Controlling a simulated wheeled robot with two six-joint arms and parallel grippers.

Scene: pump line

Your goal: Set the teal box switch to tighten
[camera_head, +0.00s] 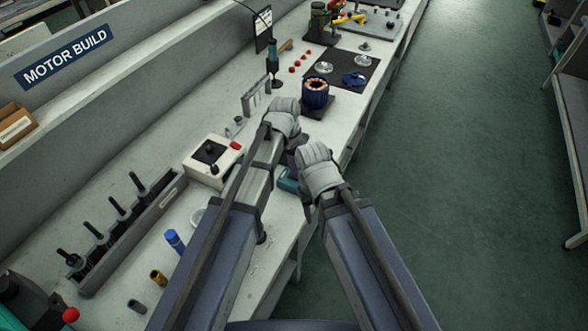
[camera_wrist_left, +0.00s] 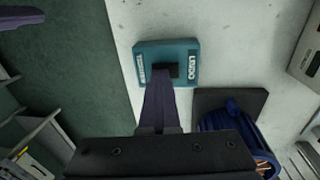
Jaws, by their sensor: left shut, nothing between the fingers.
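The teal switch box (camera_wrist_left: 152,49) lies on the pale bench in the left wrist view, with a dark switch piece (camera_wrist_left: 172,70) at its middle. It has a white label at each end; I cannot read them surely. In the head view only part of the teal box (camera_head: 286,182) shows between my arms. My left gripper (camera_wrist_left: 161,75) is shut and empty, its fingertips over the box's middle at the switch; whether they touch I cannot tell. The switch's setting is partly hidden by the fingers. My right wrist (camera_head: 318,167) is near the box; its fingers are not clear.
A blue motor stator with copper windings (camera_head: 316,94) stands on a dark pad beyond the box. A white control box with a red button (camera_head: 213,160) stands left of my left arm. A tool rack (camera_head: 128,235) is further left. The bench edge and open floor lie to the right.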

